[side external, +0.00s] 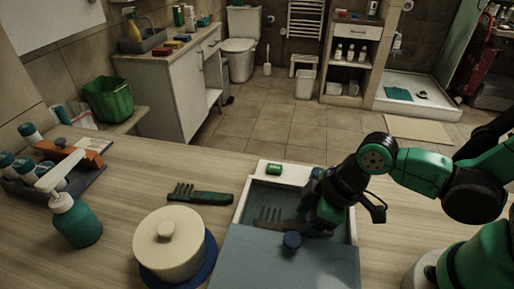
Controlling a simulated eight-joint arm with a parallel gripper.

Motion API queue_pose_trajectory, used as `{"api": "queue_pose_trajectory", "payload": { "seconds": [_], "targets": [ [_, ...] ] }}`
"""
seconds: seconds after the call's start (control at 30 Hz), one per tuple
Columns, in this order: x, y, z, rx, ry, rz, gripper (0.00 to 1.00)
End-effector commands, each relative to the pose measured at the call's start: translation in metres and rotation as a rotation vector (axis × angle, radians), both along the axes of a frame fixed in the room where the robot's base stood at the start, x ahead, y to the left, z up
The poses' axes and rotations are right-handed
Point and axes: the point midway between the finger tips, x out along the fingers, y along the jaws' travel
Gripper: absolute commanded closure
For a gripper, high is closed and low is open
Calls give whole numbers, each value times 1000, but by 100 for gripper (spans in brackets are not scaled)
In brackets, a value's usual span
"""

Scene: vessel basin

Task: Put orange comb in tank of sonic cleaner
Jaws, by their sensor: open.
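The sonic cleaner (238,212) is a pale box with an open tank at the right front of the counter. A blue-grey lid (262,262) with a dark blue knob covers its near part. A dark, brownish comb (268,217) lies in the tank, teeth to the upper left; shade hides its true colour. My gripper (312,222) is open, low over the tank at the comb's right end. The arm hides its fingertips, and I cannot tell whether they touch the comb. A dark green comb (203,196) lies on the counter left of the cleaner.
A cream lidded pot (168,240) on a blue plate stands left of the cleaner. A teal pump bottle (75,220) and a tray (83,180) with bottles and an orange-brown block (58,170) are farther left. A small green block (274,168) sits on the cleaner's back rim.

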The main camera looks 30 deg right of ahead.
Motion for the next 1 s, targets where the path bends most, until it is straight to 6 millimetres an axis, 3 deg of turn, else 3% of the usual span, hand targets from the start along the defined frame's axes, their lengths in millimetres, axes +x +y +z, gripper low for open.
{"api": "queue_pose_trajectory", "payload": {
  "seconds": [0.47,1.0],
  "targets": [
    [-9,-9,28,0,0,-1,41],
    [-21,-22,73,0,0,-1,41]
  ]
}}
